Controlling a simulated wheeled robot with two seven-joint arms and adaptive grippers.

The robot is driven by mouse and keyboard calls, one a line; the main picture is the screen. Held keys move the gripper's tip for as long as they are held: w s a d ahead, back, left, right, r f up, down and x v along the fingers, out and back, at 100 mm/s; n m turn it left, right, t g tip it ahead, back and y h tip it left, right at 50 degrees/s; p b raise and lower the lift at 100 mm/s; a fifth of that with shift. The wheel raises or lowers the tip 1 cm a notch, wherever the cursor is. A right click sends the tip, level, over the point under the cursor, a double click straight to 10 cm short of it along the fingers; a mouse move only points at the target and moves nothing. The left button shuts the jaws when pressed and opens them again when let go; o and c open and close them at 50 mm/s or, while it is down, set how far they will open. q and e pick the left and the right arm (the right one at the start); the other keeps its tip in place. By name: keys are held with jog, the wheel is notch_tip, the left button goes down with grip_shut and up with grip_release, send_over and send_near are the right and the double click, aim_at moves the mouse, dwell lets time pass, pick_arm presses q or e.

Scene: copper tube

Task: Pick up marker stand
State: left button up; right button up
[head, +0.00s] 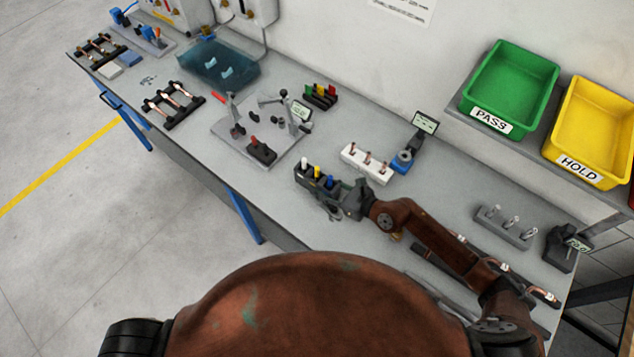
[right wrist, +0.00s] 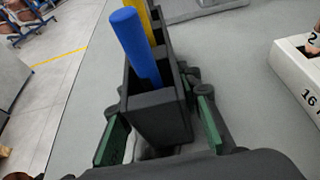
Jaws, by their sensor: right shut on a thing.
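The marker stand (head: 309,180) is a small black open-topped holder with a white, a yellow and a blue marker standing in it. It is near the front edge of the bench, in the middle of the head view. In the right wrist view the black stand (right wrist: 160,118) sits between the green-padded fingers, with the blue marker (right wrist: 135,45) leaning up. My right gripper (head: 336,198) is shut on the end of the stand nearest the blue marker. Whether the stand is off the bench I cannot tell. My left gripper is not in view.
A white block (head: 367,163) with copper pieces is just behind the stand, beside a blue-based device (head: 403,160) with a display. A grey fixture plate (head: 232,133) lies to the left. A grey block with pegs (head: 505,228) is to the right. Green (head: 513,85) and yellow bins (head: 592,120) sit on a shelf.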

jog(key=c, duration=0.4)
jog(key=shift+r, duration=0.1)
jog(key=shift+r, duration=0.45)
jog(key=s+a+r+p, duration=0.1)
jog(key=s+a+r, duration=0.2)
jog(key=r, duration=0.1)
jog(key=s+a+r+p, duration=0.1)
jog(key=s+a+r, duration=0.1)
jog(key=s+r, duration=0.2)
jog(key=s+a+r, duration=0.3)
jog(key=s+r, duration=0.1)
jog(key=shift+a+p, duration=0.3)
jog(key=shift+p, duration=0.1)
jog(key=shift+w+d+b, duration=0.8)
jog(key=shift+w+d, duration=0.65)
jog(key=shift+w, duration=0.4)
jog(key=shift+w+d+b, duration=0.75)
jog(key=shift+w+d, duration=0.65)
jog(key=shift+w, duration=0.45)
jog(key=shift+w+d+b, duration=0.8)
jog(key=shift+w+d, duration=0.65)
jog(key=shift+w, duration=0.4)
